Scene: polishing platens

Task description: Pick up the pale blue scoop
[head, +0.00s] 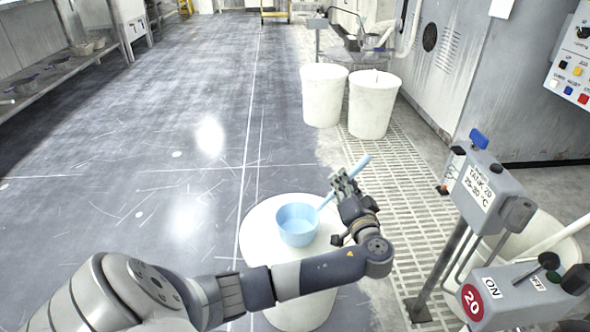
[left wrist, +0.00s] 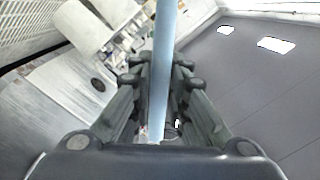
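The pale blue scoop (head: 297,226) has a round bowl and a long straight handle pointing up and to the right. Its bowl shows over the white round top of a bin (head: 262,222); I cannot tell whether it touches that top. My left gripper (head: 346,184) is at the handle, right of the bowl. In the left wrist view the handle (left wrist: 162,60) runs between the two fingers (left wrist: 160,85), which lie close along both its sides, shut on it. The fingers hide part of the handle in the head view. My right gripper is not in view.
Two white bins (head: 324,95) stand farther back on a pale grated floor strip. A grey control post (head: 485,190) with a sign stands at the right, with a switch box (head: 520,295) in front. A shelf (head: 50,75) is at far left. The dark floor at left is clear.

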